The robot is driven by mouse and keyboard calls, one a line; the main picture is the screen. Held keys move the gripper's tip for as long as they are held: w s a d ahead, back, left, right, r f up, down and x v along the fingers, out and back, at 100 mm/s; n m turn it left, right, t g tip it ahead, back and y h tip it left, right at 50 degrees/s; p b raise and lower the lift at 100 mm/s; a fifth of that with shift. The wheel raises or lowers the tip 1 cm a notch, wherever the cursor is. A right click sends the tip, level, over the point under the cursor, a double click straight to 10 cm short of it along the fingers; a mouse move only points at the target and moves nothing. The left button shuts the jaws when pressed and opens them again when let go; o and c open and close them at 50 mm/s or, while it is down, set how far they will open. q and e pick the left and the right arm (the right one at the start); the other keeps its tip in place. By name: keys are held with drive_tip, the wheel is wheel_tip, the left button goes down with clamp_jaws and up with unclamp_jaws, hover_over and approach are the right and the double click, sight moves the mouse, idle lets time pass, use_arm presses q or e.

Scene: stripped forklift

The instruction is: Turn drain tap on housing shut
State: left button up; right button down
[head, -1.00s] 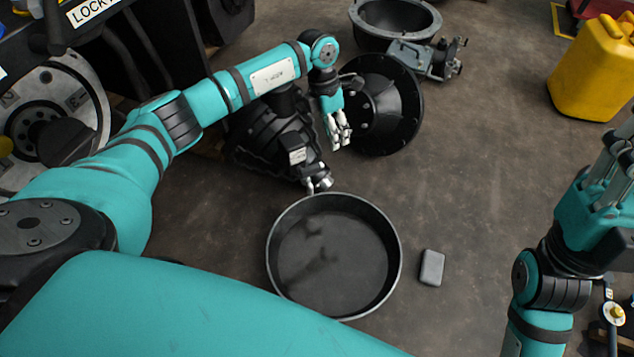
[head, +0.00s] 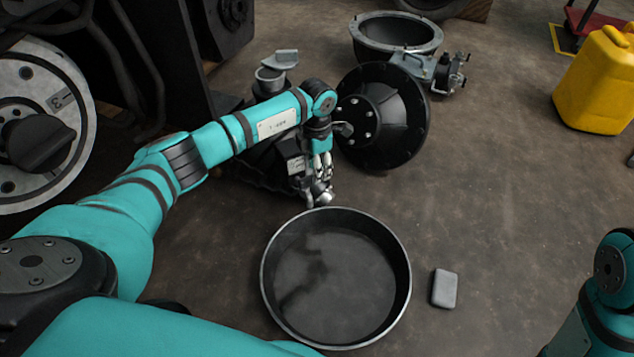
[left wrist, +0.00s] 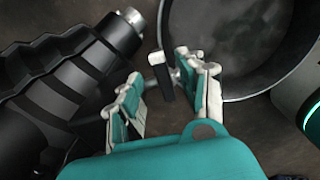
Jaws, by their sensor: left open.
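The black ribbed housing (head: 262,168) lies on the floor, partly hidden behind my left arm; it also fills the left of the left wrist view (left wrist: 55,85). Its metal drain tap (head: 320,197) sticks out at the front, over the back rim of the drain pan (head: 264,285). My left gripper (head: 322,172) is open, pointing down just above the tap. In the left wrist view a dark lever with a pale end (left wrist: 162,76) shows between the spread fingers (left wrist: 165,82); I cannot tell whether they touch it. My right gripper is out of view.
A black flanged cover (head: 385,120) lies just right of my left gripper, with a grey bowl-shaped housing (head: 397,33) behind it. A small grey block (head: 444,288) lies right of the pan. A yellow canister (head: 597,85) stands far right. The floor between is clear.

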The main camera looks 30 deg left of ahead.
use_arm(q)
drive_tip(key=shift+f+b, duration=0.6)
drive_tip(key=shift+f, duration=1.1)
clamp_jaws()
